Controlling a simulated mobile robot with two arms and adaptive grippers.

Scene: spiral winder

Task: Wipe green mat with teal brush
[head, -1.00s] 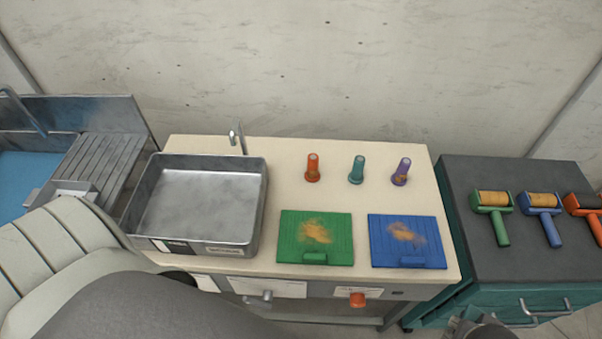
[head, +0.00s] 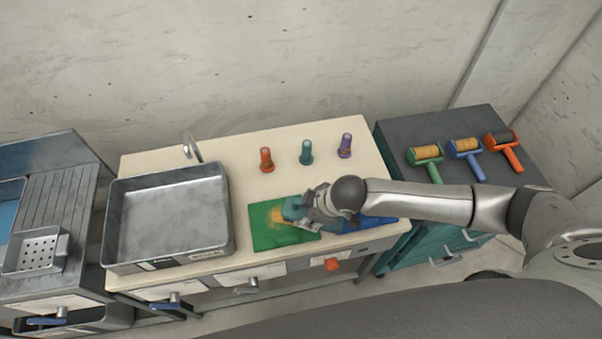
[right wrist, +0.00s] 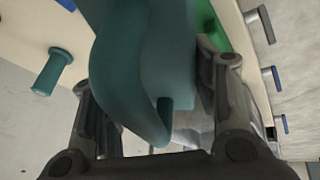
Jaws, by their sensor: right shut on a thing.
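The green mat (head: 262,238) lies on the cream worktop, with an orange-brown smear (head: 272,214) on it. My right gripper (head: 312,206) is at the mat's right side, shut on the teal brush (head: 293,208). The brush is over the mat's right part beside the smear; I cannot tell whether it touches. In the right wrist view, the teal brush (right wrist: 140,70) fills the middle between the fingers of my right gripper (right wrist: 155,110). A strip of the green mat (right wrist: 208,25) shows behind it. My left gripper is not in view.
A blue mat (head: 380,221) lies to the right, partly hidden by my right arm. Orange (head: 266,160), teal (head: 306,152) and purple (head: 346,146) bottles stand behind the mats. A metal basin (head: 228,230) is at left. Rollers (head: 465,148) lie on the dark cabinet.

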